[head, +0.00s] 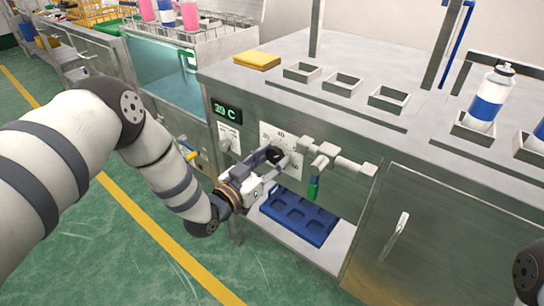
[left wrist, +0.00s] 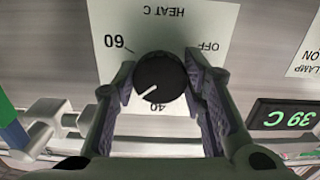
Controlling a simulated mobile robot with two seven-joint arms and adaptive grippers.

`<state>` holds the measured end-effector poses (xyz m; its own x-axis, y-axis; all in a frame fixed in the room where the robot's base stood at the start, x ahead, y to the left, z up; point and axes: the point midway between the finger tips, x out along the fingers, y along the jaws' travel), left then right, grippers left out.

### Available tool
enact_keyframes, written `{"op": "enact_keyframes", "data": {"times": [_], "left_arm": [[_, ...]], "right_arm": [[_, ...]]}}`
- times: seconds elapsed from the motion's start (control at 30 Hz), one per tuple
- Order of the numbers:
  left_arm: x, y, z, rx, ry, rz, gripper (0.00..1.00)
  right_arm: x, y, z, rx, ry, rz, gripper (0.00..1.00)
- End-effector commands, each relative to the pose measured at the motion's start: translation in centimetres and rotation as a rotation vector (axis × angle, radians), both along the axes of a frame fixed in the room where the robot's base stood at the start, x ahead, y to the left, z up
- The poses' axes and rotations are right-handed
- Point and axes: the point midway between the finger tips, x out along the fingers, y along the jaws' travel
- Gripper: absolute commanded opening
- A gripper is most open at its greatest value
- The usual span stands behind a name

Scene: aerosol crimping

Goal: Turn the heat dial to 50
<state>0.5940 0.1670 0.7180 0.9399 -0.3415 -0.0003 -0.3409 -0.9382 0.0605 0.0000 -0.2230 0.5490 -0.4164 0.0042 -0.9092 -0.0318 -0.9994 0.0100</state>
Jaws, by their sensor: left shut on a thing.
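The heat dial (left wrist: 160,76) is a round black knob with a white pointer line, on a white plate marked HEAT C (left wrist: 170,20). In the left wrist view the plate appears upside down, with 60 at left, 40 at bottom and OFF at right. The pointer slants to lower left, between the 40 and the 60. My left gripper (head: 277,157) is shut on the dial, one finger on each side. In the head view its fingers partly hide the dial and plate. The green display (head: 227,110) reads 39 C. My right gripper is out of view.
A lamp switch plate (head: 229,137) sits left of the dial. Pipe fittings with a green-handled part (head: 314,188) stick out close to the right of my gripper. A blue tray (head: 298,217) lies below. A spray can (head: 488,98) stands on the counter.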

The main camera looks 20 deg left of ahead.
Motion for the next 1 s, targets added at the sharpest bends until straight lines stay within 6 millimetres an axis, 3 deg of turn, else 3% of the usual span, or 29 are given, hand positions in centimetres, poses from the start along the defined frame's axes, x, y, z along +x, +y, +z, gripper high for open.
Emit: {"op": "enact_keyframes", "data": {"times": [0.4, 0.97, 1.0], "left_arm": [[0.09, 0.02, 0.24, 0.171, -0.067, 0.001, 0.10], [0.07, 0.06, 0.14, 0.197, -0.076, 0.001, 0.10], [0.07, 0.06, 0.14, 0.197, -0.076, 0.001, 0.41]], "right_arm": [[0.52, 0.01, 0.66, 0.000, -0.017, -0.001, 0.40], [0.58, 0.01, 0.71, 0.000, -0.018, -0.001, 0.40], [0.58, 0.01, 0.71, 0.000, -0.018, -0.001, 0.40]]}}
